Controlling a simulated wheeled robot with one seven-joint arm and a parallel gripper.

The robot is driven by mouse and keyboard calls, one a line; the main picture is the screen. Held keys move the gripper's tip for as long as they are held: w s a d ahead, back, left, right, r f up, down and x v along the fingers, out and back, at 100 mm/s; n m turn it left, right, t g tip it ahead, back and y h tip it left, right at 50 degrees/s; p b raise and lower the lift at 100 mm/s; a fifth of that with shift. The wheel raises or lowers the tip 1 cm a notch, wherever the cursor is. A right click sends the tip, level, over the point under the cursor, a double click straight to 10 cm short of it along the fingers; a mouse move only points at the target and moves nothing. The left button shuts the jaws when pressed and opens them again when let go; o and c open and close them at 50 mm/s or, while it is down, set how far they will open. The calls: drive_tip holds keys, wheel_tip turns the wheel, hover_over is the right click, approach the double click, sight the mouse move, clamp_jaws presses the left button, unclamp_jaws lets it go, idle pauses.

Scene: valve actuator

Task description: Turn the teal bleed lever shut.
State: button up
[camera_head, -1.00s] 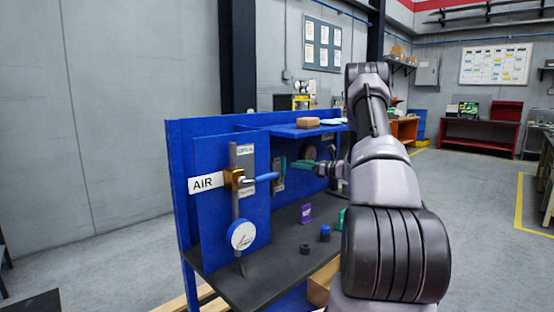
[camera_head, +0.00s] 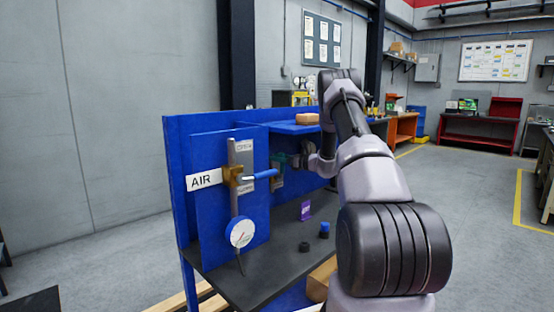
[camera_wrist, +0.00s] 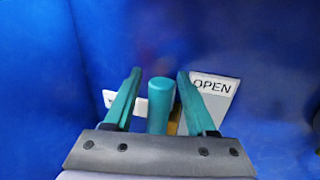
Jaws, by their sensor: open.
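The teal bleed lever (camera_wrist: 160,105) shows in the wrist view as a rounded bar, standing between the two teal fingers of my gripper (camera_wrist: 159,74). The fingers are apart, one on each side of the lever, and narrow gaps show; I see no clamping. A white plate marked OPEN (camera_wrist: 211,86) is just right of the right finger. In the head view my gripper (camera_head: 280,160) is at the blue panel, right of the blue-handled valve. There I cannot clearly separate the lever from my teal fingers.
A brass valve (camera_head: 232,175) with a blue handle (camera_head: 266,174) sticks out left of my gripper, above a round gauge (camera_head: 240,232). A blue shelf (camera_head: 284,127) carrying a tan block (camera_head: 307,119) is above. Small parts stand on the dark bench top (camera_head: 262,270).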

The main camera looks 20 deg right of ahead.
clamp_jaws()
idle(1.4)
